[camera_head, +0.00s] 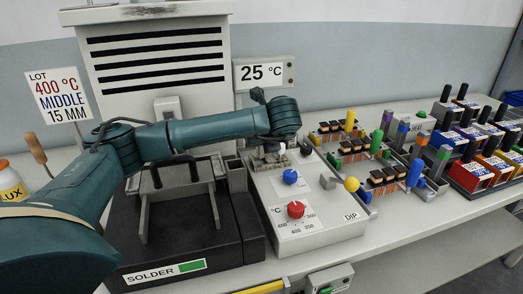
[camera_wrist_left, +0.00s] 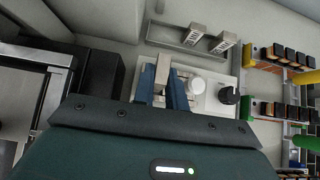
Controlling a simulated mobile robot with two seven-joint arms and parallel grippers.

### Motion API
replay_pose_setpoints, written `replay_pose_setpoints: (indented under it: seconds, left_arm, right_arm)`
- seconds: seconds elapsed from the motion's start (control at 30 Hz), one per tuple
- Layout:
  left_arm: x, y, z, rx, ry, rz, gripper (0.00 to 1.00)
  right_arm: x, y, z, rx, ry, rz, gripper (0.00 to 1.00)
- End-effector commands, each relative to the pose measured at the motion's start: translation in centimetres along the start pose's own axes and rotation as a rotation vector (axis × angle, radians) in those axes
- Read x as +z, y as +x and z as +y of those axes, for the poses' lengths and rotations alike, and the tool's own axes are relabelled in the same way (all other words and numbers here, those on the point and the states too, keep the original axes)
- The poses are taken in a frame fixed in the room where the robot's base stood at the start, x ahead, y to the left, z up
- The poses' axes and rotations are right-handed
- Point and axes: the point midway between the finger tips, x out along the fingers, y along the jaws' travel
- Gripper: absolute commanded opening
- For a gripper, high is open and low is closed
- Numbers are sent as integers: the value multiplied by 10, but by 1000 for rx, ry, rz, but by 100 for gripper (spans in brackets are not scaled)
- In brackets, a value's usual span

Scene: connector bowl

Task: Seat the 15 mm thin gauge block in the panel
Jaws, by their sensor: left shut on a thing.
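My left gripper (camera_head: 268,158) is over the back left of the light grey control panel (camera_head: 335,222), its fingers largely hidden by the wrist in the head view. In the left wrist view the two blue fingers (camera_wrist_left: 166,92) are shut on a small grey block (camera_wrist_left: 162,70), which sticks out beyond the fingertips. I cannot read its size. Two more grey blocks, one (camera_wrist_left: 194,35) and another (camera_wrist_left: 221,43), stand at a grey rack (camera_wrist_left: 172,41) beyond the fingers. I cannot tell whether the held block touches the panel. My right gripper is not in view.
The panel has a blue knob (camera_head: 290,177) and a red knob (camera_head: 296,209). A black solder unit (camera_head: 180,255) stands to its left. A sign (camera_head: 58,95) reads 400 °C, middle, 15 mm; a display (camera_head: 262,73) reads 25 °C. Connector racks (camera_head: 385,178) crowd the right.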

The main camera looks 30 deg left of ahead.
Motion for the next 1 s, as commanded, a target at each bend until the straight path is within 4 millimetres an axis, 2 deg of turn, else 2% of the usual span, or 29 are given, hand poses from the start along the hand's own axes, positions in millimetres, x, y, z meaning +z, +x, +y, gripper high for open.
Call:
replay_pose_setpoints:
  seconds: [0.17,0.53,0.57,0.8,1.0]
  left_arm:
    - [-20,19,1,2,2,1,0]
    - [-25,24,0,-1,0,0,0]
    - [-24,23,0,0,1,1,16]
    - [-24,22,0,1,1,2,35]
    - [-24,22,0,1,1,2,35]
  right_arm:
    - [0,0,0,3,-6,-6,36]
    - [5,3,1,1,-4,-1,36]
    - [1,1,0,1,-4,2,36]
    - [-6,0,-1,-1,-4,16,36]
    - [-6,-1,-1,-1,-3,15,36]
